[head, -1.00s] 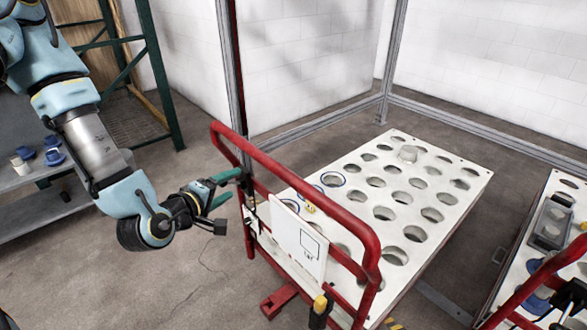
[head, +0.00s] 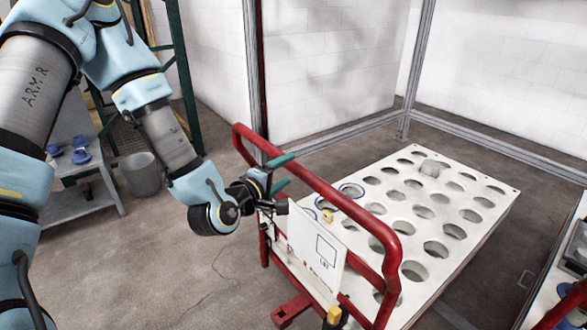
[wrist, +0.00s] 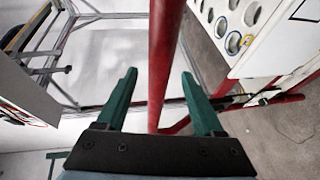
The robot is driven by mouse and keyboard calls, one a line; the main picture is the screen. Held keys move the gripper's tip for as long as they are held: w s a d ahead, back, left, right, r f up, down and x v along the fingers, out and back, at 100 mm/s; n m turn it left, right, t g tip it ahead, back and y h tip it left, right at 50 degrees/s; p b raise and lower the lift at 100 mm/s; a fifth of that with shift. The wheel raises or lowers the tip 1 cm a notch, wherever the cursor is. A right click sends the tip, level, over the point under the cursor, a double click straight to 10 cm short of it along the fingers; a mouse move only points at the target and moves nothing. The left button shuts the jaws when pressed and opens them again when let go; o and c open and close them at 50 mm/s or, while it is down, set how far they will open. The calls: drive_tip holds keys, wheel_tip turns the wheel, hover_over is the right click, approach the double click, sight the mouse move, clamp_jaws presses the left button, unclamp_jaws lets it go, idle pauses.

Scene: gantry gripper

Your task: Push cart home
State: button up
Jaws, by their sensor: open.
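The cart has a red tubular handle (head: 335,205) and a white top plate (head: 470,188) with rows of round holes. A white panel (head: 318,250) hangs below the handle on my side. My gripper (head: 287,172) is at the left part of the handle, its green fingers open. In the wrist view the red handle bar (wrist: 164,60) runs between the two spread fingers of my gripper (wrist: 158,77), with gaps on both sides. I cannot tell whether it touches the palm.
A second cart with a red handle (head: 560,305) stands at the right edge. A grey metal frame (head: 460,145) borders the white wall behind. A grey table (head: 75,200) with blue parts and a grey bin (head: 143,175) are at left. The floor between is clear.

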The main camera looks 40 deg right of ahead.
sight(289, 169)
drive_tip(key=shift+p+x, duration=0.45)
drive_tip(key=shift+x, duration=1.75)
clamp_jaws()
